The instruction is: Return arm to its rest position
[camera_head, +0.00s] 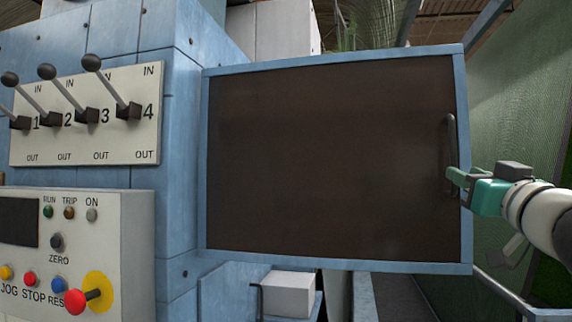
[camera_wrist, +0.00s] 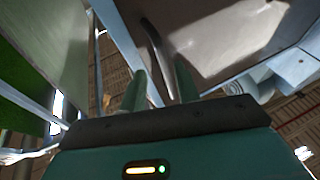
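My gripper (camera_head: 456,180) is at the right edge of a dark brown panel door (camera_head: 330,160) in a blue frame, by the lower part of its vertical handle (camera_head: 451,140). In the wrist view, the two green fingers (camera_wrist: 159,80) stand apart, so my gripper is open. The handle (camera_wrist: 151,38) runs through the gap between them in that view, with space on both sides. I cannot tell whether either finger touches it. My pale arm (camera_head: 545,215) comes in from the right.
A blue cabinet (camera_head: 180,130) on the left carries a lever plate (camera_head: 90,135) and a control box (camera_head: 130,230) with buttons. A white box (camera_head: 288,292) sits below the door. Green mesh (camera_head: 520,110) and a metal rail (camera_head: 505,293) stand on the right.

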